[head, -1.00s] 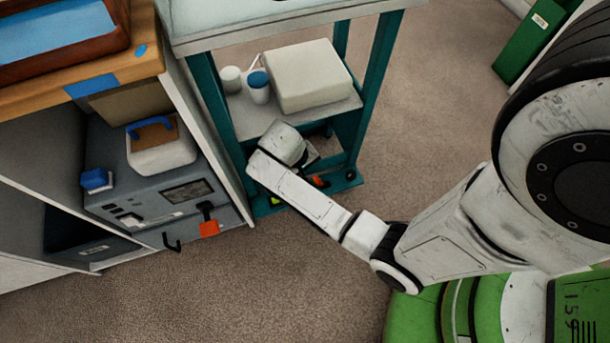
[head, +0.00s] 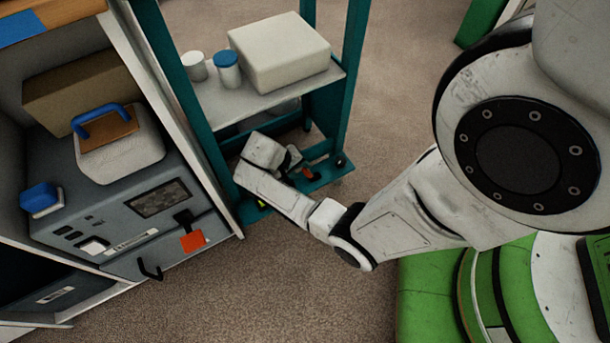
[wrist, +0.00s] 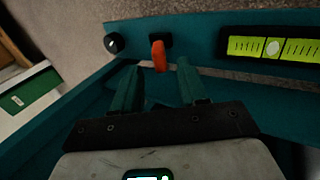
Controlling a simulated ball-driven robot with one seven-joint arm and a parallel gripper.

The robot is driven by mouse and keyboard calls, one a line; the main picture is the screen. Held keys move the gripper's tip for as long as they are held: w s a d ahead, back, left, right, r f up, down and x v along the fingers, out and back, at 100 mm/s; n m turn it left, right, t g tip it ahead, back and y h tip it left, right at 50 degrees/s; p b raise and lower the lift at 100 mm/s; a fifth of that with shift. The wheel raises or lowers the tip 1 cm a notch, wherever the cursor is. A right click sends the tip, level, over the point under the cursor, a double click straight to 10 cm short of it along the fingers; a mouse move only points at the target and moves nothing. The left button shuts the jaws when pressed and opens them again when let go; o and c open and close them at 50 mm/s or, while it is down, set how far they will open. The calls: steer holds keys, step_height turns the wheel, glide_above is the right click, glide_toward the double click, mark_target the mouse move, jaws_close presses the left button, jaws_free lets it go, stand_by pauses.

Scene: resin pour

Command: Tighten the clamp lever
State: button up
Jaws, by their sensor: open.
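The clamp lever (wrist: 158,56) is a small orange handle on a dark mount on the teal bottom frame of the cart. It also shows in the head view as a small orange spot (head: 308,173). My gripper (wrist: 159,65) is open, with its two teal fingers on either side of the lever's near end in the wrist view. I cannot tell whether the fingers touch the lever. In the head view my wrist hides most of the gripper (head: 296,162), low at the cart's base.
A yellow-green level vial (wrist: 272,47) and a black knob (wrist: 114,43) flank the lever. The cart's shelf (head: 225,120) holds a white box (head: 280,55) and two small jars. A grey machine (head: 130,220) with an orange tag stands in the cabinet at left. Open carpet lies in front.

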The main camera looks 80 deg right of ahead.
mark_target(305, 172)
steer(key=shift+b+x, duration=0.95)
steer(key=shift+x, duration=1.45)
jaws_close()
